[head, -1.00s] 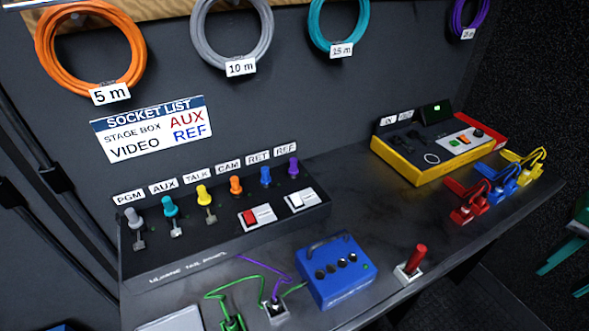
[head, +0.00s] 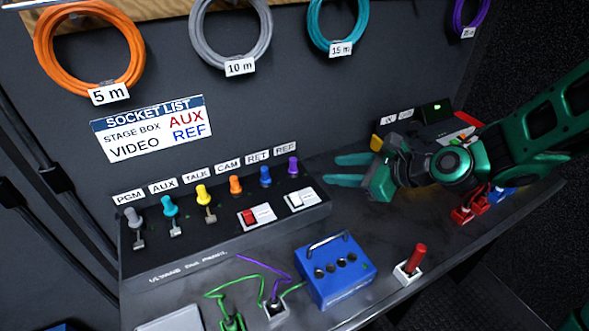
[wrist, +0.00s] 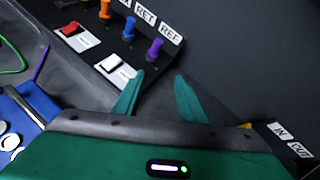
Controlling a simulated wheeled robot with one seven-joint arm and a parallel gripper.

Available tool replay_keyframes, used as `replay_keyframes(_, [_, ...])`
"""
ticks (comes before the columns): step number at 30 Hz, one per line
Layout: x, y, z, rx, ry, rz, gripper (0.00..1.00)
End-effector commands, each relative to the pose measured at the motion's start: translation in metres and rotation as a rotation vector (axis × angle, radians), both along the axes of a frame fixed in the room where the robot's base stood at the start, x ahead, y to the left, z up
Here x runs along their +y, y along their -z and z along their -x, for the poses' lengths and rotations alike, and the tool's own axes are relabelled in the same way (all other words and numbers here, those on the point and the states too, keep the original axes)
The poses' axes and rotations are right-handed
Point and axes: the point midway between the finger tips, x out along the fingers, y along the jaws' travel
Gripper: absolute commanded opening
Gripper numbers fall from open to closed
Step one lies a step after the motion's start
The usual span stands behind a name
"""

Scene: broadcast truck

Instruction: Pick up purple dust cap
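The purple dust cap (head: 293,167) stands upright on the black panel under the REF label, at the right end of a row of coloured caps. It also shows in the wrist view (wrist: 155,48), ahead of the fingers and a little left of the gap between them. My gripper (head: 340,170) is green, open and empty. It hangs above the bench to the right of the panel, with its fingers pointing left toward the purple cap and apart from it.
A blue cap (head: 265,176) stands just left of the purple one. A white switch (head: 301,200) is in front of it. A blue box (head: 335,270) with a handle and a red-handled lever (head: 411,262) stand nearer. My arm partly hides the yellow-edged box behind it.

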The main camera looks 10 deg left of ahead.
Motion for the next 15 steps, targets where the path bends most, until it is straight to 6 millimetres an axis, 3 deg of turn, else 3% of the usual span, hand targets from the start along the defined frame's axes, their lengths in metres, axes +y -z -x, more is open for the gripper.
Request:
replay_keyframes(3, [0.024, -0.006, 0.0, 0.09, 0.059, -0.141, 0.38])
replay_keyframes(6, [0.035, -0.01, -0.001, 0.137, 0.091, -0.214, 0.38])
replay_keyframes(15, [0.066, 0.0, -0.016, 0.161, 0.104, -0.249, 0.38])
